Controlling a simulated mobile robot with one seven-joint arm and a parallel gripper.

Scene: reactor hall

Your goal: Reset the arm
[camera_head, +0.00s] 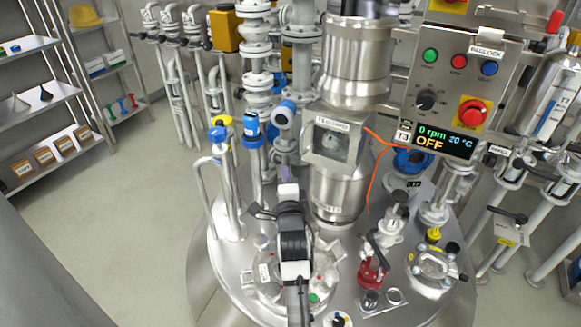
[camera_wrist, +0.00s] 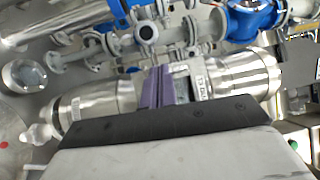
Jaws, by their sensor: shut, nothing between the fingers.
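My arm rises from the bottom of the head view, in front of the reactor lid, and ends in my gripper (camera_head: 286,173). In the wrist view the two purple fingers of my gripper (camera_wrist: 160,84) lie together with nothing between them. They point toward a shiny steel cylinder (camera_wrist: 235,80) beyond; I cannot tell how far off it is. The arm hides part of the lid (camera_head: 240,268) in the head view.
A steel column (camera_head: 357,65) stands close to the right of my gripper. White pipes with blue valves (camera_head: 254,130) stand to its left. A control panel (camera_head: 448,92) reads OFF at upper right. Shelves (camera_head: 45,95) line the left wall, with clear floor (camera_head: 120,205) before them.

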